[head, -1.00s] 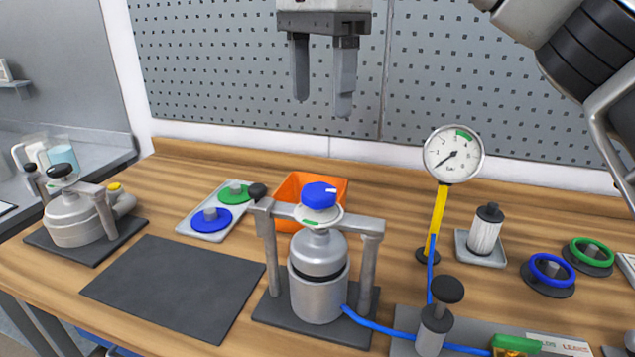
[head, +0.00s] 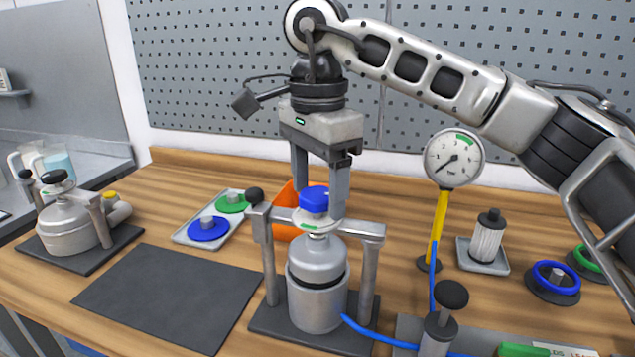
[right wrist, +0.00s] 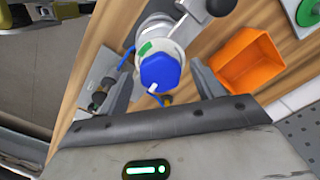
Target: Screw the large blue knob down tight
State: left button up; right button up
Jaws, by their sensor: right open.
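The large blue knob (head: 314,200) sits on top of the silver drum agitator (head: 317,270), above a pale collar with a green mark, between the posts of a metal frame. In the right wrist view the knob (right wrist: 160,72) has a small white mark at its lower edge. My right gripper (head: 318,205) points down over the knob, with its open fingers on either side of it. The right wrist view shows the knob between the spread fingers (right wrist: 163,95), with gaps visible on both sides. My left gripper is not in view.
An orange bin (head: 283,236) stands just behind the agitator. A pressure gauge (head: 454,158) on a yellow post stands to the right, with a blue hose. A tray (head: 180,237) holds blue and green discs. A dark mat (head: 165,300) lies clear at left.

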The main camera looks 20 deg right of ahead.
jog(key=c, duration=1)
